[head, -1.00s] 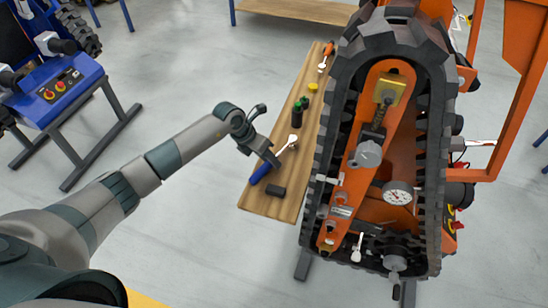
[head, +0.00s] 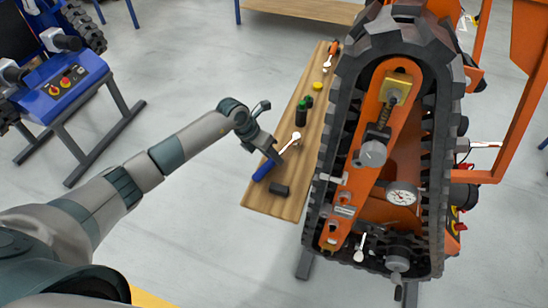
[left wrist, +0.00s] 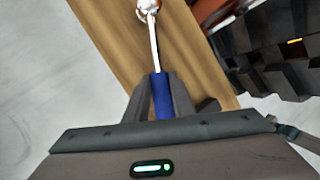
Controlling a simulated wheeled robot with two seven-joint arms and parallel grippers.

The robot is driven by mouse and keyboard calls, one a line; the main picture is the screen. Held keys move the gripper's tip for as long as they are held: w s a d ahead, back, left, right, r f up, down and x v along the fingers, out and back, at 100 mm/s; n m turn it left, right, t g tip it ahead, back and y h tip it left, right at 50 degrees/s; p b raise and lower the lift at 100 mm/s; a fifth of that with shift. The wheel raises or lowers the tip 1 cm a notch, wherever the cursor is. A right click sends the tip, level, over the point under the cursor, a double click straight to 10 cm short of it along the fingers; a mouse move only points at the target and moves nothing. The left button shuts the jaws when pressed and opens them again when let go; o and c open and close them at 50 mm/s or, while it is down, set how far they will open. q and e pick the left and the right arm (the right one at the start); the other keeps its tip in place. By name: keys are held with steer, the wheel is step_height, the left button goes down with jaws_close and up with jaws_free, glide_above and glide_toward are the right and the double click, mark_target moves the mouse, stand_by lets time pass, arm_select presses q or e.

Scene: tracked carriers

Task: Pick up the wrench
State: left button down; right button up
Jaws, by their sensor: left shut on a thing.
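The wrench has a blue handle (head: 265,170) and a bright metal shaft with a rounded head. It is at the near part of a narrow wooden bench (head: 262,198), its head pointing away to the right. My left gripper (head: 274,158) is shut on the blue handle. In the left wrist view the handle (left wrist: 161,98) sits between the two fingers (left wrist: 160,90), with the shaft and head reaching out ahead over the wood. I cannot tell whether the wrench touches the bench. My right gripper is not in view.
A dark block (head: 280,190) lies close to the handle. Green and black bottles (head: 303,108), a yellow disc (head: 317,85) and an orange-handled tool (head: 333,47) are farther along the bench. The large tracked carrier (head: 385,150) stands close on the right.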

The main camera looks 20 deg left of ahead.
arm_select(q)
step_height(320, 180, up, 8)
steer(key=b, duration=0.3)
steer(key=shift+w+r, duration=0.1)
steer(key=shift+r, duration=0.7)
